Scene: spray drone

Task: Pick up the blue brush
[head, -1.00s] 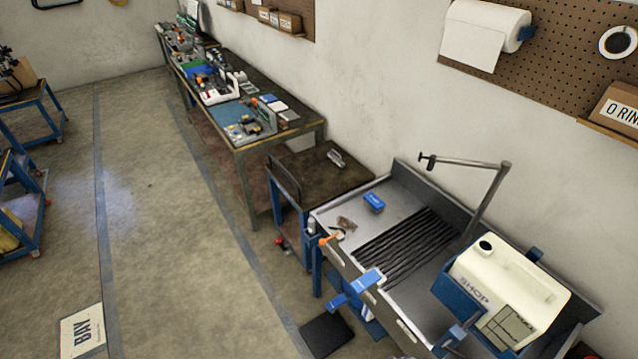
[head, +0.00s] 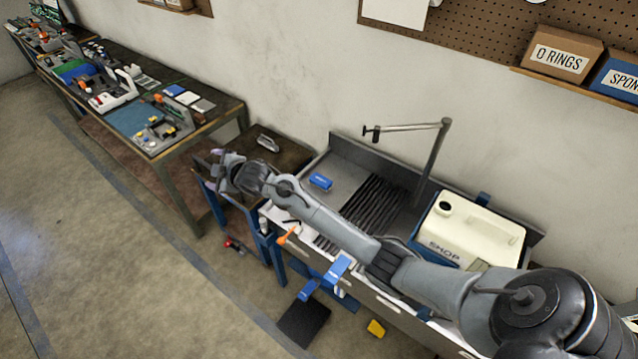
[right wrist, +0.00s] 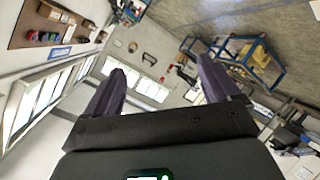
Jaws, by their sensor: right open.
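A small blue block-shaped item (head: 320,181), which looks like the blue brush, lies on the grey left deck of the wash bench (head: 346,178); its bristles cannot be made out. My right arm reaches in from the lower right across the bench. Its gripper (head: 224,163) is in the air left of the blue item, over the small dark cart, and apart from the item. In the right wrist view the gripper (right wrist: 162,85) has its two dark fingers wide apart with nothing between them. The left gripper is not in view.
A cream jug (head: 468,230) stands on the bench's right side, behind my arm. A bent metal pipe (head: 437,165) rises at the back. Blue and orange fittings (head: 338,270) stick out at the front. A dark cart (head: 283,152) stands left of the bench.

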